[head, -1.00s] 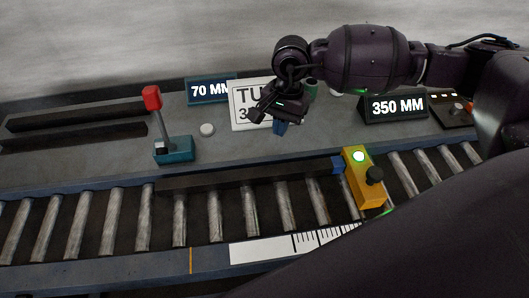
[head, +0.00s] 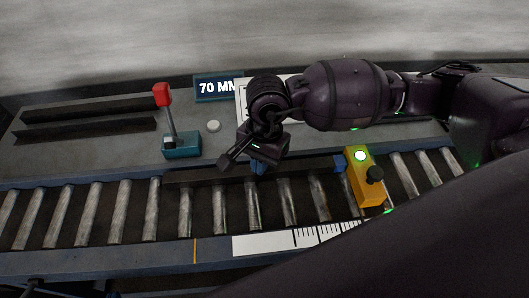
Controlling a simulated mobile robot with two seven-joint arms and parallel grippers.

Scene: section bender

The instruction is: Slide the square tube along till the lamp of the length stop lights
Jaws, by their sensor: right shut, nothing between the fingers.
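The square tube (head: 220,175) is a long dark bar lying along the rollers at the back of the conveyor, with a blue right end (head: 340,163). My left gripper is out of view.
A teal-based lever with a red knob (head: 162,95) and a white button (head: 213,126) stand behind the rollers. A 70 MM sign (head: 216,88) is at the back, and dark bars (head: 85,130) lie at the left. A white scale (head: 270,243) runs along the front rail.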

